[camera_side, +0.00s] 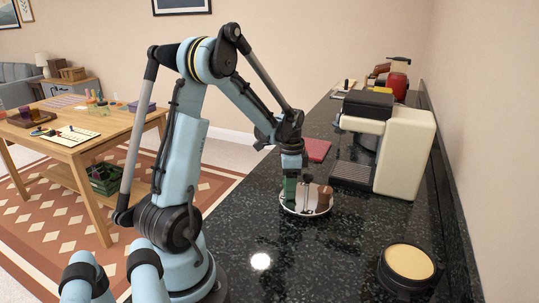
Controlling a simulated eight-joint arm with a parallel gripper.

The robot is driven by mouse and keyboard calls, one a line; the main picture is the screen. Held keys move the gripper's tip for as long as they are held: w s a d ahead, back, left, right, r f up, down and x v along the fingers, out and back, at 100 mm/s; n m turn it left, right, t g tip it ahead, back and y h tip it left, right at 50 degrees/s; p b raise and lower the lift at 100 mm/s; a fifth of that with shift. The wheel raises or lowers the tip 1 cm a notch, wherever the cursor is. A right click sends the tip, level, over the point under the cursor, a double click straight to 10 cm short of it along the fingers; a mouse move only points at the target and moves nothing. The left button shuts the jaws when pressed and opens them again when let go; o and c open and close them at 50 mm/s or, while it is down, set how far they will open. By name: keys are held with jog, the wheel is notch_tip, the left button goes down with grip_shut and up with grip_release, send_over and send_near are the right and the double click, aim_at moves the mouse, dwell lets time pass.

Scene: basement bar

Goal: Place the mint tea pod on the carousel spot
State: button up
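A dark green block shape (290,188), which may be the mint tea pod, is directly under my gripper (291,182) at the carousel's left side. My gripper points straight down there. Its fingers are too small and dark to separate from the green shape, so I cannot tell whether they are closed on it or whether it touches the plate. A brown pod (326,193) stands on the carousel's right side.
A cream coffee machine (405,150) stands just right of the carousel, with a dark red flat item (316,149) behind the carousel. A round container with a tan top (409,262) is at front right. The counter in front of the carousel is clear.

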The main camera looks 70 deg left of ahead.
jog(key=shift+o, duration=0.9)
jog(key=shift+r, duration=0.15)
notch_tip(320, 180, up, 12)
jog(key=f, duration=0.1)
jog(key=s+d+n+t, duration=0.1)
jog(key=d+n+t, duration=0.1)
jog(key=d, duration=0.9)
jog(key=s+d+n+t, duration=0.1)
jog(key=d+t, duration=0.4)
jog(key=d, duration=0.7)
jog(key=shift+s+d+f+n, duration=0.15)
jog(key=shift+s+n, duration=0.2)
jog(key=shift+n, duration=0.25)
